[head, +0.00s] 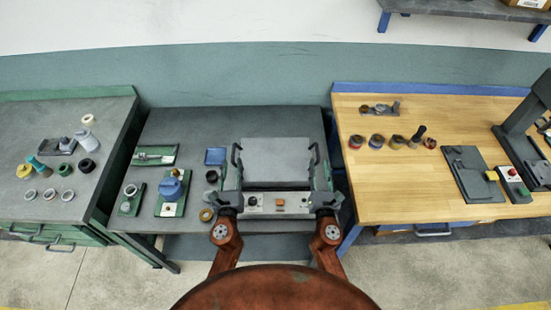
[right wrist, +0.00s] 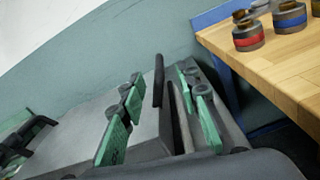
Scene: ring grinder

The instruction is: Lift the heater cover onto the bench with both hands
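The heater cover (head: 276,160) is a grey, flat-topped box on the middle bench, with a dark upright handle on each side. My right gripper (head: 321,178) is at the right handle (head: 316,153). In the right wrist view, this handle (right wrist: 158,80) stands between the green-padded, spread fingers of my right gripper (right wrist: 160,112), with gaps visible. Part of my left gripper shows at the left edge there.
The middle bench (head: 200,122) holds a blue-topped part (head: 171,188), green trays and rings left of the heater. A grey bench (head: 25,125) with rings and bottles stands left. A wooden bench (head: 400,195) with several banded parts and a press (head: 525,130) stands right.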

